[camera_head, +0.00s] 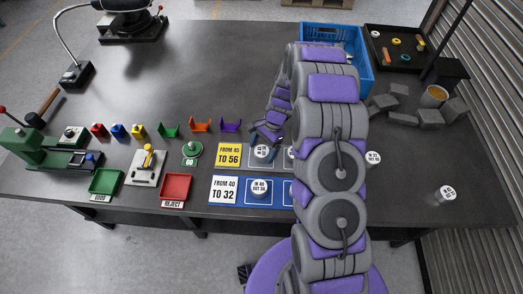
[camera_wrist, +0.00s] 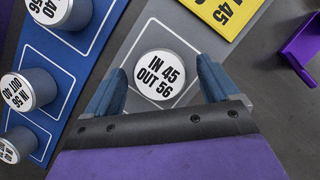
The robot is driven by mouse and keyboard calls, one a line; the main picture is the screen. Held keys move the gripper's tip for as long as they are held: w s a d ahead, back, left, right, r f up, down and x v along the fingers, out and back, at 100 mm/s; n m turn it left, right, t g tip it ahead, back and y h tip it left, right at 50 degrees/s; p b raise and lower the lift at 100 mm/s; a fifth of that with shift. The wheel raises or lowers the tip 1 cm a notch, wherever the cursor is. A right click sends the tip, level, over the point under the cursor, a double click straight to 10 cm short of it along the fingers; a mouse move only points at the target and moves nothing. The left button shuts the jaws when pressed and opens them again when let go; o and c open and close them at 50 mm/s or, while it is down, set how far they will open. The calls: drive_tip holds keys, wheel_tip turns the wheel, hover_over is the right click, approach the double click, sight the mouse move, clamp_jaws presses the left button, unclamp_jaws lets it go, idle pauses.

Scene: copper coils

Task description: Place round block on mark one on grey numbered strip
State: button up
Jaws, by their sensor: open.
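A round grey block with a white top reading "IN 45 OUT 56" (camera_wrist: 160,75) stands upright on the grey strip (camera_wrist: 196,28), inside the white outlined square next to the yellow label (camera_wrist: 228,12). The block also shows in the head view (camera_head: 262,153), just right of the yellow "FROM 45 TO 56" label (camera_head: 229,154). My gripper (camera_wrist: 161,82) is open, with one finger on each side of the block. Small gaps seem to show between fingers and block. In the head view my gripper (camera_head: 270,137) is low over the strip; my arm hides the strip's middle.
The blue strip (camera_head: 236,203) in front carries round blocks (camera_head: 259,188). Two loose round blocks (camera_head: 372,158) (camera_head: 446,193) stand on the right. A purple bracket (camera_head: 230,126) is close behind. A blue crate (camera_head: 364,72) and grey blocks (camera_head: 398,105) are beyond my arm.

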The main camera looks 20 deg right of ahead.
drive_tip(key=p+v, duration=0.2)
drive_tip(key=v, duration=0.8)
drive_tip(key=s+a+r+n, duration=0.3)
drive_tip(key=s+r, duration=0.3)
drive_tip(key=r, duration=0.3)
drive_tip(key=s+r+n+h, duration=0.1)
drive_tip(key=s+r+n, duration=0.2)
drive_tip(key=s, duration=0.7)
drive_tip(key=s+r+n+h, duration=0.1)
drive_tip(key=s+r+n, duration=0.2)
drive_tip(key=s, duration=0.7)
drive_tip(key=s+a+r+n+h, duration=0.1)
drive_tip(key=s+r+n+h, duration=0.1)
drive_tip(key=s+r, duration=0.4)
drive_tip(key=s+n, duration=0.1)
drive_tip(key=s, duration=0.3)
drive_tip(key=shift+s+n, duration=0.15)
drive_tip(key=shift+n, duration=0.15)
drive_tip(key=shift+r, duration=0.1)
